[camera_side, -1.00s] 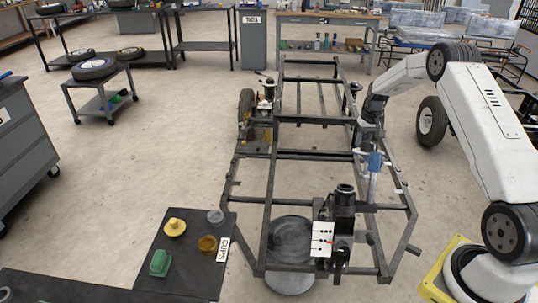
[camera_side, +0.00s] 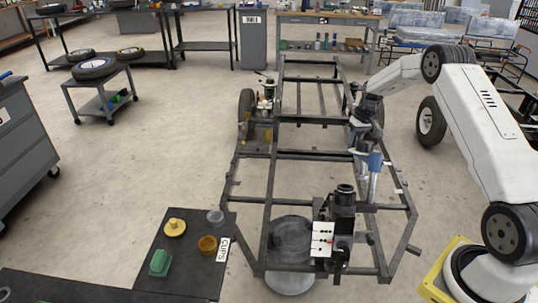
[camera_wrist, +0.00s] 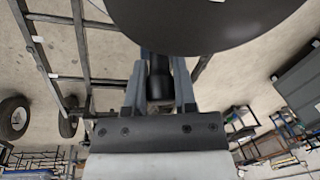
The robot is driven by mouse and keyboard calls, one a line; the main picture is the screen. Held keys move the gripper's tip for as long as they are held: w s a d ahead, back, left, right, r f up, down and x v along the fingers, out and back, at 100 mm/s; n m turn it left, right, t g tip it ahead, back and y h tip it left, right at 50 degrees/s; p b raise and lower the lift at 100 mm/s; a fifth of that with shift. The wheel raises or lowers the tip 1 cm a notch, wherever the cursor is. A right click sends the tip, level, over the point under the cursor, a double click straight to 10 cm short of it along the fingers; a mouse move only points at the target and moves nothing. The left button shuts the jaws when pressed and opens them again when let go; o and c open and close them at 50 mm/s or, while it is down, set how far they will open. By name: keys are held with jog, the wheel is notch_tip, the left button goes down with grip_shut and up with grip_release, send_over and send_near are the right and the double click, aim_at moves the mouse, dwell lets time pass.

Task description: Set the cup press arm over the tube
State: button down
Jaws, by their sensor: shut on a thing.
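My gripper (camera_wrist: 159,92) is shut on a black cylindrical part (camera_wrist: 158,80), which shows between its two grey fingers in the wrist view. I cannot tell whether this part belongs to the cup press arm. In the side view, my gripper (camera_side: 362,150) is small, above the right side of the frame. A silver upright tube (camera_side: 373,187) stands just below and right of it, with a blue piece (camera_side: 375,161) around its top. I cannot tell whether the held part touches the blue piece. A large dark round surface (camera_wrist: 205,22) fills the top of the wrist view.
A dark tubular vehicle frame (camera_side: 269,190) surrounds the work. A black upright unit with a white panel (camera_side: 321,240) stands at its near end.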

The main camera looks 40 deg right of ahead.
jog(key=a+r+n+g+y, duration=0.1)
jog(key=a+r+n+y, duration=0.1)
jog(key=a+n, duration=0.5)
jog(key=s+a+r+n+y, duration=0.1)
jog(key=a+r+n+y, duration=0.2)
jog(key=a+n, duration=0.5)
jog(key=shift+a+r+n+g, duration=0.35)
jog(key=shift+a+r, duration=0.3)
jog(key=shift+a, duration=1.6)
jog(key=shift+c, duration=2.1)
grip_release()
jog(key=v, duration=0.7)
jog(key=shift+d+r, duration=0.25)
jog(key=shift+r, duration=0.05)
